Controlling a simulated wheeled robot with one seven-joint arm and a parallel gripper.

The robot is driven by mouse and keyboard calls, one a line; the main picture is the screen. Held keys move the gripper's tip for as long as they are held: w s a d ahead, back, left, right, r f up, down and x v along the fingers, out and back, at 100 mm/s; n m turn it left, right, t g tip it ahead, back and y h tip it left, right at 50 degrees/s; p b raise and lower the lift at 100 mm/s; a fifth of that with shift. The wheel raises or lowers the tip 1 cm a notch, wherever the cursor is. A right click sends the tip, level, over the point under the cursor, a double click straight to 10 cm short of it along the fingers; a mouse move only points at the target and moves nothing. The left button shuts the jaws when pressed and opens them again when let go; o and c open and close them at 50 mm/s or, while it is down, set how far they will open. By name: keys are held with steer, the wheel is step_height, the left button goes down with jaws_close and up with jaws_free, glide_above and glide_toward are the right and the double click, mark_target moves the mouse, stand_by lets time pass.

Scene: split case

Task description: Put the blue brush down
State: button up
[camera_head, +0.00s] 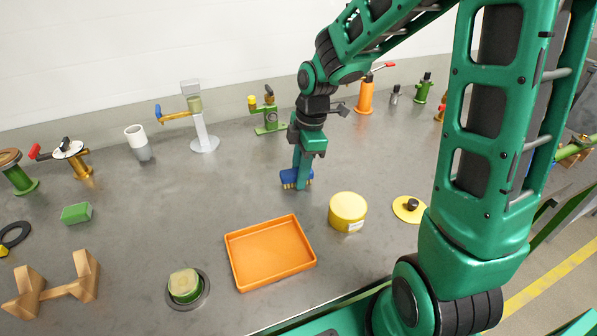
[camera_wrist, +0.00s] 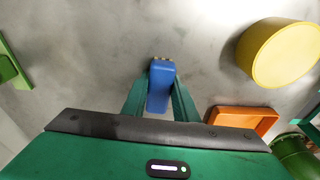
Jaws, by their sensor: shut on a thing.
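The blue brush (camera_head: 288,175) is between the fingers of my gripper (camera_head: 301,178), low over the grey worktop, in the middle of the head view. Its bristles are pale tan and face the worktop. I cannot tell whether they touch it. In the wrist view the blue brush (camera_wrist: 160,88) lies between the two green fingers of my gripper (camera_wrist: 160,92), which are shut on it.
An orange tray (camera_head: 236,268), empty, lies in front, with a yellow round tin (camera_head: 348,212) to its right. A yellow lid (camera_head: 409,209) lies farther right. A green block (camera_head: 76,213) is at left. Several valves stand along the back wall. Worktop around the brush is clear.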

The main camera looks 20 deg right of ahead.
steer(key=o, duration=0.9)
steer(key=shift+s+f, duration=0.15)
steer(key=shift+f, duration=0.1)
steer(key=shift+o, duration=1)
steer(key=shift+s+f, duration=0.1)
step_height(320, 180, up, 12)
steer(key=w+d, duration=0.1)
steer(key=shift+d, duration=0.3)
steer(key=s+d+f+m, duration=0.1)
steer(key=s+d+m, duration=0.7)
steer(key=s+m, duration=0.3)
steer(key=s+d+f+m+h, duration=0.1)
steer(key=s+d+m, duration=0.6)
steer(key=s+m, duration=0.5)
steer(key=shift+s+d+f+h, duration=0.2)
steer(key=shift+s+d+h, duration=0.15)
steer(key=shift+s, duration=0.55)
